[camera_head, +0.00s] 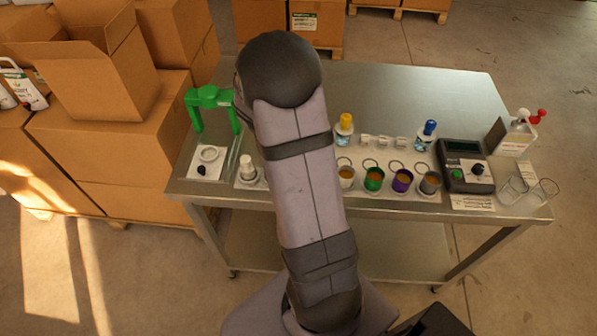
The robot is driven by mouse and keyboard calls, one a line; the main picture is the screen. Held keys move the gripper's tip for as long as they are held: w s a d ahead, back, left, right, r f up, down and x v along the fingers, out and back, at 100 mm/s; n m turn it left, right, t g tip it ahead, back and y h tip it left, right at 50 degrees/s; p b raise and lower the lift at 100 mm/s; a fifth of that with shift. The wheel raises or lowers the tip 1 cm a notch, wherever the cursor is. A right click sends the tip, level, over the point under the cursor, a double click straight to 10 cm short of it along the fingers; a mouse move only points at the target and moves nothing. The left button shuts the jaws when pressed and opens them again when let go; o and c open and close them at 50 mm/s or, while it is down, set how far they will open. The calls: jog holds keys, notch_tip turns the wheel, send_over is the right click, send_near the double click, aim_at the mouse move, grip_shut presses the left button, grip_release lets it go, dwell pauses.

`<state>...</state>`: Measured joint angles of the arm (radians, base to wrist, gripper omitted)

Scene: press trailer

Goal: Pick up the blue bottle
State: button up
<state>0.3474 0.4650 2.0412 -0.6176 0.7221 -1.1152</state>
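The blue bottle (424,140) stands upright on the metal table, right of centre. It is small, with a bright blue cap and a pale bluish body. My gripper (217,132) is green and hangs over the left end of the table, fingers down. Its two fingers are spread wide, with nothing visible between them. It is far to the left of the blue bottle. My arm rises through the middle of the view and hides part of the table.
The metal table (440,82) holds a yellow-capped bottle (343,132), small white cups (383,142), several coloured cups (374,179), a dark meter (465,168), a white canister (516,135) and a white-topped container (247,168). Cardboard boxes (110,135) stand left. The table's back is clear.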

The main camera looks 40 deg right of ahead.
jog(key=shift+s+d+f, duration=0.1)
jog(key=shift+d+f, duration=0.1)
jog(key=shift+f, duration=0.3)
jog(key=c, duration=1.2)
jog(key=shift+r, duration=0.2)
notch_tip(320, 180, up, 10)
jog(key=shift+f+b, duration=0.15)
jog(key=shift+b, duration=0.5)
